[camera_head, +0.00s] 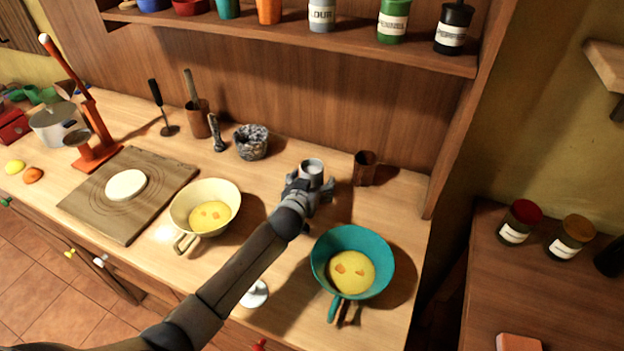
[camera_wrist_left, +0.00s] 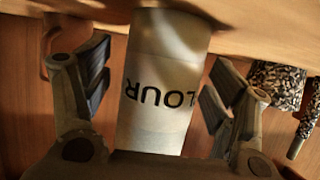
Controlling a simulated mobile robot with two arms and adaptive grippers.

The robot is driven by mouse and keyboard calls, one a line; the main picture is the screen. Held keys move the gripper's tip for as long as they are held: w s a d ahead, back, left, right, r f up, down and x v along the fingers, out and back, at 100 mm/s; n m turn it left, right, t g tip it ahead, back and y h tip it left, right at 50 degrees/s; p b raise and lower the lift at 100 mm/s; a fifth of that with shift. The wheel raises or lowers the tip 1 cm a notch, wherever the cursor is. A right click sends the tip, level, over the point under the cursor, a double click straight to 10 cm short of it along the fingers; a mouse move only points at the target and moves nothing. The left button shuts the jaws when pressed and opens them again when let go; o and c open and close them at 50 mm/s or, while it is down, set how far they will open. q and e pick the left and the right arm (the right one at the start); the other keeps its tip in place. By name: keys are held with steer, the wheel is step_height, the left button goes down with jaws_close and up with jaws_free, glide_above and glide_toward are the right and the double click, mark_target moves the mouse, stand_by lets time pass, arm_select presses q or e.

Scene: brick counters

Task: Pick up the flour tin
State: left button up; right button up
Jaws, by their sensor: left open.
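A pale grey tin (camera_head: 312,170) stands on the wooden counter at the middle of the head view, partly hidden by my gripper. The left wrist view shows this flour tin (camera_wrist_left: 160,85) close up, its "FLOUR" lettering upside down and partly hidden. My left gripper (camera_head: 311,184) is open, with one finger on each side of the tin. In the left wrist view the fingers (camera_wrist_left: 158,90) show gaps to the tin's sides. Another grey tin lettered "LOUR" (camera_head: 321,16) stands on the upper shelf. My right gripper is not in view.
A brown cup (camera_head: 365,168) stands close right of the tin. A speckled stone mortar (camera_head: 251,142) is to the left. A teal pan (camera_head: 322,262) and a cream pan (camera_head: 178,212) hold yellow food, nearer the front. The shelf (camera_head: 290,32) overhangs the back.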

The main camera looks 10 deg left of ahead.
mark_target(311, 171)
arm_select(q)
steer(key=shift+w, duration=0.2)
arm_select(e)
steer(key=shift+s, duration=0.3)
arm_select(q)
steer(key=c, duration=1.2)
steer(key=shift+c, duration=0.9)
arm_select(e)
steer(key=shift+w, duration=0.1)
arm_select(q)
steer(key=shift+r, duration=0.5)
step_height(311, 171, up, 2)
steer(key=shift+r+b, duration=0.2)
steer(key=shift+b, duration=0.35)
steer(key=s+r, duration=0.1)
steer(key=r, duration=0.1)
steer(key=s+r, duration=0.2)
steer(key=s+d+r, duration=0.1)
steer(key=s, duration=0.1)
steer(key=shift+r, duration=0.4)
steer(key=d+b+v, duration=0.2)
steer(key=v, duration=0.7)
steer(key=shift+s+r, duration=0.15)
steer(key=shift+s, duration=0.1)
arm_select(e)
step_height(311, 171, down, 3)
